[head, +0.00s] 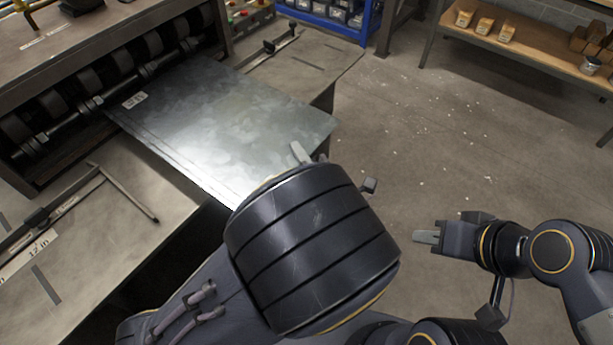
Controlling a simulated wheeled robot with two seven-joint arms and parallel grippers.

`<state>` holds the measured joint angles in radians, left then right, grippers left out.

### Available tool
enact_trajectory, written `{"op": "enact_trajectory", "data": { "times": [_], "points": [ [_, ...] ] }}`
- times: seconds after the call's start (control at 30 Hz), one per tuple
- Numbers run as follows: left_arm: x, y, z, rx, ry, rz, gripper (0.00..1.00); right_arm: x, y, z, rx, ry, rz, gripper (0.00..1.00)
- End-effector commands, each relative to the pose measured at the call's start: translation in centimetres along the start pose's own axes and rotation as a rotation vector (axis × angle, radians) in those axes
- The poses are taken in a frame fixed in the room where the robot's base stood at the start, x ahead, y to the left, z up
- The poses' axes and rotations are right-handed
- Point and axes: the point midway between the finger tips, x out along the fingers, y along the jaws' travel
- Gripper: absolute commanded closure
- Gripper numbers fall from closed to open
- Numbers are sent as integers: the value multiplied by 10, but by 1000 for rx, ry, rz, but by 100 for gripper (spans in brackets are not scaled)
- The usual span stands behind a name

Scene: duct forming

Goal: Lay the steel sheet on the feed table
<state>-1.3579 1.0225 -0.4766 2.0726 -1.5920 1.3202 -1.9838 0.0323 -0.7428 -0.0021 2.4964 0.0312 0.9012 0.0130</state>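The steel sheet (225,120) is a shiny grey, mottled plate with a small white label near its far left corner. Its far end is at the row of rollers, and its near corner is hidden behind my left arm. The feed table (125,215) shows to the left of the sheet and again beyond its right side. I cannot tell whether the sheet rests fully on it. One finger of my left gripper (299,153) overlaps the sheet's near edge; the other finger is hidden. My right gripper (427,237) is empty over the floor, far from the sheet, and seen edge-on.
The roller machine (120,70) stands at the upper left. A guide bar (125,193) lies on the left part of the table, and another (270,47) at the back. A wooden shelf (540,40) with small boxes is at the upper right.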

Motion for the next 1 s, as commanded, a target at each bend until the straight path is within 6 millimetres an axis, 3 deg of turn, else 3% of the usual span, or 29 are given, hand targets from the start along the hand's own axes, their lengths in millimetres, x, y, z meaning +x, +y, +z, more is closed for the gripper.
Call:
{"op": "enact_trajectory", "data": {
  "times": [0.33, 0.5, 0.9, 1.0],
  "points": [
    [-22, -28, 9, 3, -2, 6, 100, 4, 2, 2, 0, 0, 0, 76],
    [-20, -51, 8, 5, 2, 7, 100, 6, 2, 3, 0, 0, 0, 76],
    [-20, -56, 8, 1, 2, 5, 100, 6, 3, 3, 0, 0, 0, 76],
    [-20, -57, 8, -2, 1, 0, 86, 6, 3, 3, 0, 0, 0, 76]
  ]
}}
